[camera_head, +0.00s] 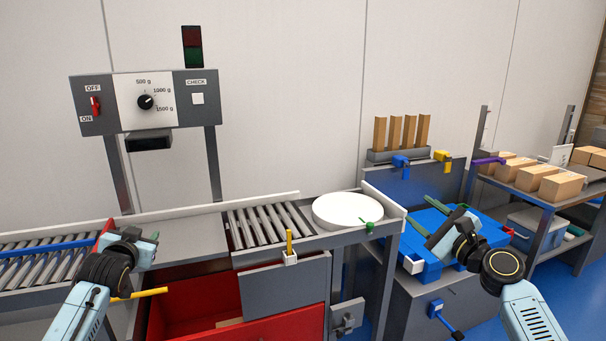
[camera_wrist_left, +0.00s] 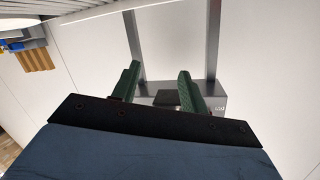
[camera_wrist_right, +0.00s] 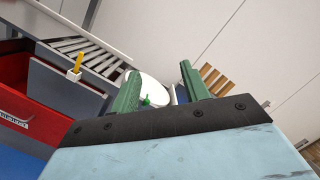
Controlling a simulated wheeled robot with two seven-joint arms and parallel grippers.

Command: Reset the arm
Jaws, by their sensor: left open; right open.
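My left gripper (camera_head: 138,238) is at the left in the head view, above the conveyor and below the control panel; its fingers are hard to see there. In the left wrist view its green fingers (camera_wrist_left: 158,80) stand apart with nothing held between them. My right gripper (camera_head: 436,221) is in front of the blue unit (camera_head: 423,265) at the right. Its green fingers are also apart in the right wrist view (camera_wrist_right: 159,75), with nothing held between them. I cannot tell whether it touches the blue unit.
A control panel (camera_head: 90,112) with switch and dial stands behind the roller conveyor (camera_head: 268,226). A white round disc (camera_head: 347,209) sits at the conveyor's end. A red bin (camera_head: 190,300) is below. Wooden blocks (camera_head: 395,133) stand behind; boxes (camera_head: 561,186) lie on a right-hand table.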

